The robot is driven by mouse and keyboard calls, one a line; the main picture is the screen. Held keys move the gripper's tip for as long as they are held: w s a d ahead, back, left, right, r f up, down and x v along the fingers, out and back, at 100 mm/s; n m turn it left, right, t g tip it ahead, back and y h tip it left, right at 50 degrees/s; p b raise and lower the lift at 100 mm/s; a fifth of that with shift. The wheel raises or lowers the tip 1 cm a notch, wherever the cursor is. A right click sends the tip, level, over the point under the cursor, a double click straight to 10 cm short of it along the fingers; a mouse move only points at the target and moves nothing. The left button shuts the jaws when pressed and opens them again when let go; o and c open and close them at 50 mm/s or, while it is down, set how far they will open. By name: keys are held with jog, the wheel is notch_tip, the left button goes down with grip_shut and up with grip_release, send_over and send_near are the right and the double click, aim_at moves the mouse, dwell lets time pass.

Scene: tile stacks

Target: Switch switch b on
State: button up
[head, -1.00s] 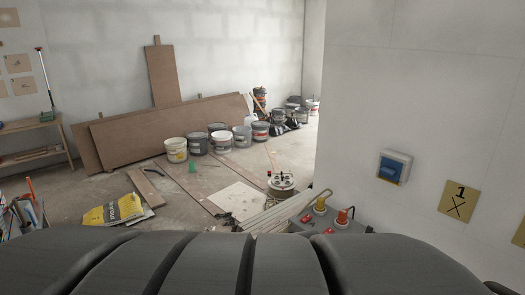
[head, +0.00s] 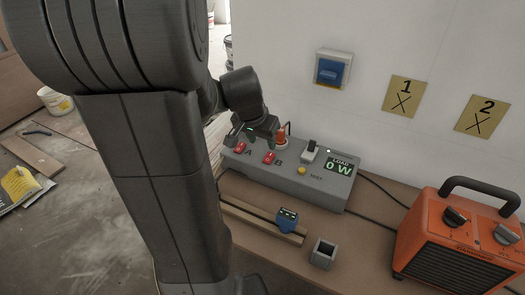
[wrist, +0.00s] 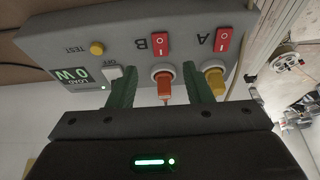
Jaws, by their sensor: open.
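Switch B (head: 268,158) is a small red rocker on the sloped top of a grey panel box (head: 310,184). It also shows in the wrist view (wrist: 161,44), beyond my fingertips. A matching red rocker, switch A (head: 239,147), sits to its left. An orange plug (wrist: 164,84) stands in the socket by B and a yellow plug (wrist: 214,82) by A. My gripper (head: 254,140) is above the back of the box. In the wrist view my open, empty fingers (wrist: 160,88) appear either side of the orange plug. I cannot tell whether they touch anything.
The panel also has a white switch (head: 309,148), a yellow TEST button (head: 301,170) and a display reading 0 W (head: 338,168). An orange heater (head: 460,240) stands right. A blue device (head: 287,220) and small grey open box (head: 323,254) lie in front. The wall is close behind.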

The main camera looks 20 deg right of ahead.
aim_at(268, 159)
jog(key=x, duration=0.9)
jog(key=shift+f, duration=0.2)
jog(key=shift+c, duration=0.4)
